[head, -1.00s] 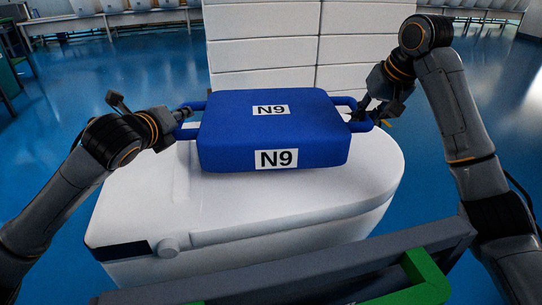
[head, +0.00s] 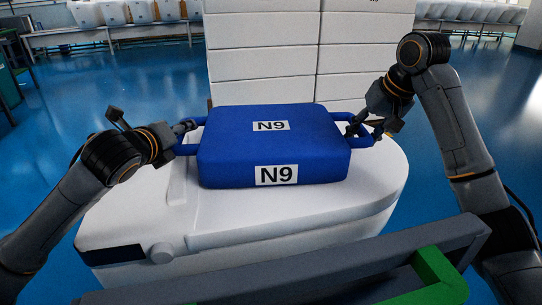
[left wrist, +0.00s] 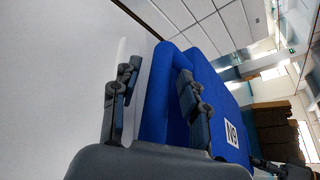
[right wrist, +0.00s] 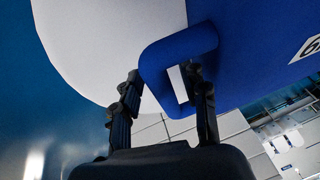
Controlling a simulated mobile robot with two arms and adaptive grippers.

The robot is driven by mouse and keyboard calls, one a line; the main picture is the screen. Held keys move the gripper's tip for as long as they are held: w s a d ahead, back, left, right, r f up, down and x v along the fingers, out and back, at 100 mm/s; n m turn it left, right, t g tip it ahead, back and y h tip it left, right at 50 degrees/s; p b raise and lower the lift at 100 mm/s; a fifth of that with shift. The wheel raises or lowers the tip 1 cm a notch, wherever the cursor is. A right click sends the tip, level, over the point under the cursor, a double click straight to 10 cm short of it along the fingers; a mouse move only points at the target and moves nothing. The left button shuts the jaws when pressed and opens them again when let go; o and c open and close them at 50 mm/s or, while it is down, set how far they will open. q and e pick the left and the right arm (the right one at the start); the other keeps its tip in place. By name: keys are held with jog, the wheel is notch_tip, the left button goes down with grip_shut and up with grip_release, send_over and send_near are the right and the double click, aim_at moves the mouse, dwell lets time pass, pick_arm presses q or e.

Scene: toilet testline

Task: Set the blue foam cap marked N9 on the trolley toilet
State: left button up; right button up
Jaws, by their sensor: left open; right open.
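The blue foam cap marked N9 (head: 225,155) lies level on the white trolley toilet (head: 235,220), toward its far end. It has a loop handle on each side. My left gripper (head: 184,128) is open at the left handle; in the left wrist view its two fingers (left wrist: 155,95) stand apart with the blue handle between them. My right gripper (head: 362,130) is open at the right handle; in the right wrist view the handle loop (right wrist: 165,55) lies between its spread fingers. The cap's underside and its contact with the toilet are hidden.
A stack of white boxes (head: 265,60) stands right behind the toilet. A grey bar (head: 300,270) with a green part (head: 440,280) crosses the near side. Tables with white toilets (head: 110,35) line the back. Blue floor is clear on both sides.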

pick_arm(q)
jog(key=v, duration=1.1)
jog(key=shift+s, duration=0.1)
jog(key=shift+s+r, duration=0.1)
jog(key=shift+s, duration=0.15)
pick_arm(e)
jog(key=shift+s+r, duration=0.1)
jog(key=shift+r, duration=0.05)
jog(key=v, duration=1.1)
jog(key=shift+r, duration=0.35)
jog(key=shift+d, duration=0.1)
